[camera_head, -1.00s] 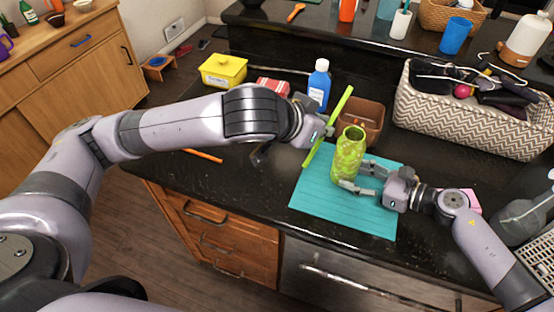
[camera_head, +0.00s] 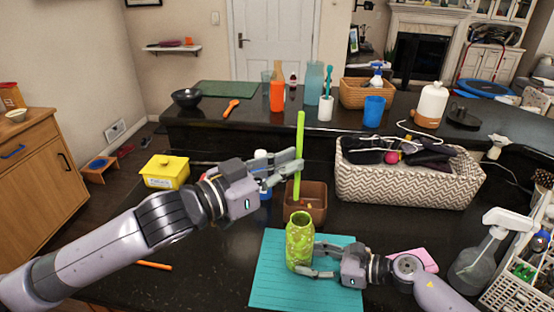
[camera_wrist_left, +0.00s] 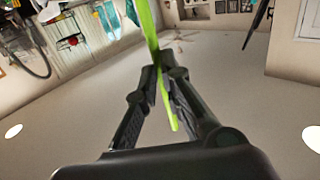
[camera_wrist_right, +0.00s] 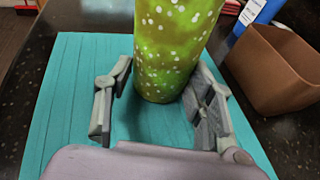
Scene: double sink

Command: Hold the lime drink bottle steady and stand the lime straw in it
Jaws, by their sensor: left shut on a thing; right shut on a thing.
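The lime drink bottle (camera_head: 299,243), green with pale spots, stands upright on a teal mat (camera_head: 268,288). My right gripper (camera_head: 309,260) is shut on its lower part; in the right wrist view one finger lies on each side of the bottle (camera_wrist_right: 175,45). My left gripper (camera_head: 297,162) is shut on the lime straw (camera_head: 300,135) and holds it nearly upright. The straw's lower end appears just above the bottle's mouth; its depth relative to the opening is hard to tell. The straw (camera_wrist_left: 150,30) also runs between the fingers in the left wrist view.
A brown square container (camera_head: 313,203) stands close behind the bottle. A blue-labelled bottle is partly hidden behind my left gripper. A yellow box (camera_head: 166,172) sits left, a patterned basket (camera_head: 405,188) right, a grey spray bottle (camera_head: 473,268) at the right edge.

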